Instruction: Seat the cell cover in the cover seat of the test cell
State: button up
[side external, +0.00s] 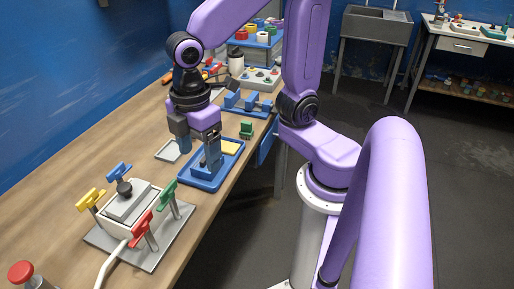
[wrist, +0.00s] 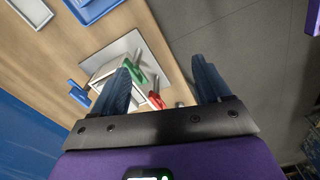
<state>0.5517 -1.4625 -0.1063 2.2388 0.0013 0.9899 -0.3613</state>
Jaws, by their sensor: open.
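The test cell is a pale box (side external: 117,224) on a grey base plate (side external: 168,241), at the lower left of the side view. Yellow (side external: 90,199), blue (side external: 119,171), green (side external: 169,190) and red (side external: 142,228) clamp handles stand around it. My gripper (side external: 198,158) is open and empty, apart from the cell, near the blue tray. In the wrist view my gripper (wrist: 161,64) partly hides the cell (wrist: 100,74).
A green part (side external: 246,130) and blue fixtures (side external: 247,103) stand farther back. A red knob (side external: 21,271) stands at the near left. Bare bench lies left of the cell.

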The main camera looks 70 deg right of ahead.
jog(key=s+d+f+m, duration=0.2)
jog(key=s+d, duration=0.4)
jog(key=s, duration=0.4)
jog(key=shift+d+f, duration=0.15)
jog(key=shift+d, duration=0.2)
jog(key=shift+w, duration=0.1)
dwell(0.6)
